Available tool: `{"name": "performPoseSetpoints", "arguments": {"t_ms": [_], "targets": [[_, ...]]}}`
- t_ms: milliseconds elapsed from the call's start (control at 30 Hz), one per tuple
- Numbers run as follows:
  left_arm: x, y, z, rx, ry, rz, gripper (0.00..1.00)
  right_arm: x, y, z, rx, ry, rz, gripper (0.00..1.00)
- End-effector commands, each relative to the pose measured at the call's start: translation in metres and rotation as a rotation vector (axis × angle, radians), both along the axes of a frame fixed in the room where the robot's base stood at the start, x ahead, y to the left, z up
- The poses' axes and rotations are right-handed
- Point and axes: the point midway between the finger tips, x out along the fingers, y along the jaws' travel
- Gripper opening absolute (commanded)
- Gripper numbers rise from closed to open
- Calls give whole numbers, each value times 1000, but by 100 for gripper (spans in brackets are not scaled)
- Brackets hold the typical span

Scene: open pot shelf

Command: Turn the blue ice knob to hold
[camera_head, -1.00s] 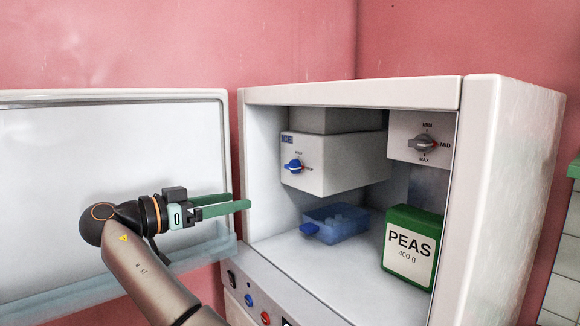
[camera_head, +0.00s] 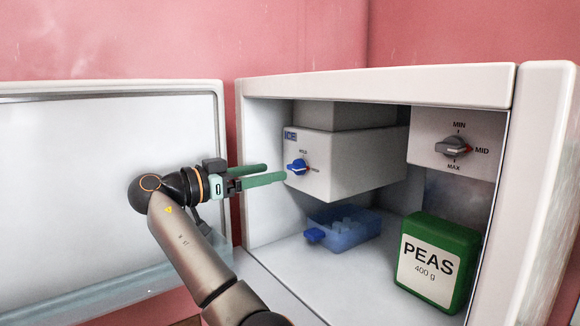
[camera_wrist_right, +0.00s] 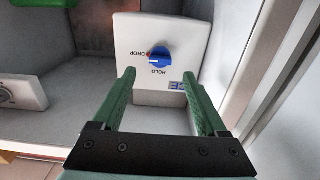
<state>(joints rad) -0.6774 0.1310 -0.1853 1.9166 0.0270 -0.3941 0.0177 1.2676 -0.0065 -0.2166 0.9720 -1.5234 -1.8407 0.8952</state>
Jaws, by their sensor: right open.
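The blue ice knob (camera_head: 297,167) sits on the front of a white ice box (camera_head: 350,165) inside the freezer. In the right wrist view the knob (camera_wrist_right: 160,59) has HOLD and DROP labels, and its white pointer line lies toward the DROP side, near a red mark. My right gripper (camera_head: 275,172) is open and empty, its green fingers reaching toward the knob from the left. In the right wrist view the fingertips (camera_wrist_right: 159,76) are spread to either side, just short of the knob. My left gripper is not in view.
A blue tray (camera_head: 342,232) with ice cubes stands on the floor below the box. A green PEAS pack (camera_head: 438,262) and a grey MIN/MID/MAX dial (camera_head: 453,147) are to the right. The open white door (camera_head: 100,190) is at left.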

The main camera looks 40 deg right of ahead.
Motion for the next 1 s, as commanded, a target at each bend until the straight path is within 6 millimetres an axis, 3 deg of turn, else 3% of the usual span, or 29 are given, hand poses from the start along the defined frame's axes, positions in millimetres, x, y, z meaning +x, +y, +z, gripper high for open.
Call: {"name": "performPoseSetpoints", "arguments": {"t_ms": [100, 300, 733, 1000], "targets": [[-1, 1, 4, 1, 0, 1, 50, -3, -25, 1, -1, 0, -4, 76], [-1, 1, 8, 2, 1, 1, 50, -6, -54, 1, -1, 1, -2, 76], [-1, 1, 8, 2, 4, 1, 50, -7, -65, 0, 0, 1, 0, 76], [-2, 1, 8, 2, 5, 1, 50, -7, -65, 0, 0, 1, 0, 47]]}}
